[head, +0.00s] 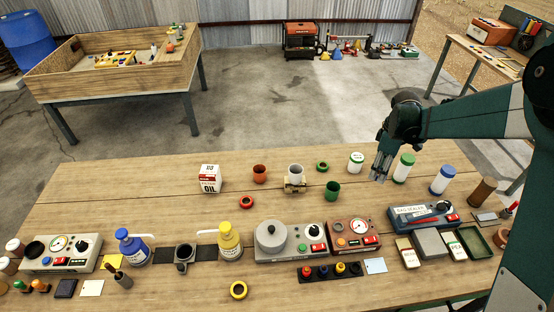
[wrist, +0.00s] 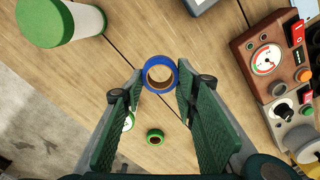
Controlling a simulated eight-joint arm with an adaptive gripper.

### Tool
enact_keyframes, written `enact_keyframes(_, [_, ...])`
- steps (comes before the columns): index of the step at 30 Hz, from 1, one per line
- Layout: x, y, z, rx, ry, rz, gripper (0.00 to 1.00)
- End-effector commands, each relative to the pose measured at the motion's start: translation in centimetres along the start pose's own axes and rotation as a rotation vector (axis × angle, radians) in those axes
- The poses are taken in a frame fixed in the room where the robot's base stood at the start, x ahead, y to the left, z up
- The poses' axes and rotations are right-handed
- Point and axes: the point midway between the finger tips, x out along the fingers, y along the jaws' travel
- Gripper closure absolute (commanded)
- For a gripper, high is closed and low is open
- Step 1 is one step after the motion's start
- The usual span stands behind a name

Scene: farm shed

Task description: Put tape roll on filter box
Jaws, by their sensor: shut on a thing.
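A blue tape roll (wrist: 160,74) with a brown core sits between my fingertips in the wrist view. My gripper (wrist: 158,82) is shut on it, one finger at each side. In the head view my gripper (head: 381,174) hangs over the right half of the bench, between a green-lidded jar and a green-capped canister; the held roll cannot be made out there. A white and red box marked OIL (head: 209,181), likely the filter box, stands upright left of centre on the bench, well left of my gripper. Its top looks bare.
Meters and bottles line the front. Bench left of the box is clear.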

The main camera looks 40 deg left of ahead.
Motion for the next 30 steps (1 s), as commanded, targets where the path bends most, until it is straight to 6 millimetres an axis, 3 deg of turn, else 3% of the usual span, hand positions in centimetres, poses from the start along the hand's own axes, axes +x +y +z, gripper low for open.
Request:
enact_keyframes(8, [-0.2,-0.2,-0.9,-0.021,0.000,0.000,0.80])
enact_keyframes(14, [-0.7,-0.7,-4.0,-0.090,0.000,0.000,0.80])
enact_keyframes(30, [-3.3,-5.3,-19.3,-0.449,0.000,-0.001,0.80])
